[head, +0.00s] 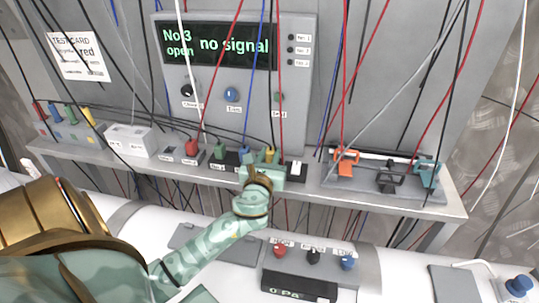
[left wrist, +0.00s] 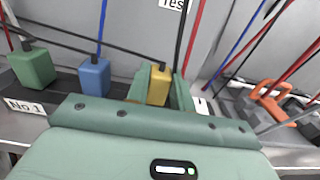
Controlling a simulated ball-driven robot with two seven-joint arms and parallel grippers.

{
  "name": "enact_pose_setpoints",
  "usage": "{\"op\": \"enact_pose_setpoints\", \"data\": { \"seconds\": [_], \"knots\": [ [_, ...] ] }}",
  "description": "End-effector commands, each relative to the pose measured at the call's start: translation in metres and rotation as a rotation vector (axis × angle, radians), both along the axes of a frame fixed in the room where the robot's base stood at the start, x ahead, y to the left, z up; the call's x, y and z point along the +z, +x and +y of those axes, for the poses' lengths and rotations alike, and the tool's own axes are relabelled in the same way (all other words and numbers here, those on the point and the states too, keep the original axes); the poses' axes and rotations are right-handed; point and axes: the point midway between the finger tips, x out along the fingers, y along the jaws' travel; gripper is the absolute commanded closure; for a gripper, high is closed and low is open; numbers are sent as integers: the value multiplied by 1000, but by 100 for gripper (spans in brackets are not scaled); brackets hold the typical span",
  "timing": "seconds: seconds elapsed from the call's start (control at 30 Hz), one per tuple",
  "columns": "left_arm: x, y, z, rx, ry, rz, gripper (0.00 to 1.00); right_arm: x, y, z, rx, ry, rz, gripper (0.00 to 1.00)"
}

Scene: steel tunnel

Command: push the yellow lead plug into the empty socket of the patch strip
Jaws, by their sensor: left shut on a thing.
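The yellow lead plug (head: 271,155) is at the right part of the patch strip (head: 232,158), beside the blue plug (head: 245,155) and the green plug (head: 220,151). My left gripper (head: 266,168) is shut on the yellow plug. In the left wrist view the yellow plug (left wrist: 159,86) stands upright between the green fingers, with the blue plug (left wrist: 94,77) and green plug (left wrist: 33,67) to its left. The fingers hide its lower end and the socket, so I cannot tell how deep it sits. My right gripper is not in view.
A panel display (head: 218,43) reads "No 3 open" and "no signal". A red plug (head: 191,148) and white box (head: 130,141) lie left along the shelf. A tray (head: 382,181) with orange, black and teal clamps stands right. Many cables hang across the shelf.

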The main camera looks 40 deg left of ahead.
Motion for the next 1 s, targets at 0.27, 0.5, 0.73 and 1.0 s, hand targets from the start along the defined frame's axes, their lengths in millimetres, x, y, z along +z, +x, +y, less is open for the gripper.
{"op": "enact_pose_setpoints", "data": {
  "seconds": [0.27, 0.5, 0.73, 1.0],
  "knots": [
    [-7, 0, 0, 0, 0, 1, 72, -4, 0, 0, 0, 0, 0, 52],
    [-6, 0, 0, 0, 0, 0, 52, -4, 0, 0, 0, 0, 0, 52],
    [-7, -8, -5, 0, -1, 2, 52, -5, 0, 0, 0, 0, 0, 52],
    [-9, -64, -35, -1, -4, 3, 52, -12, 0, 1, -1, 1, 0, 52]
  ]
}}
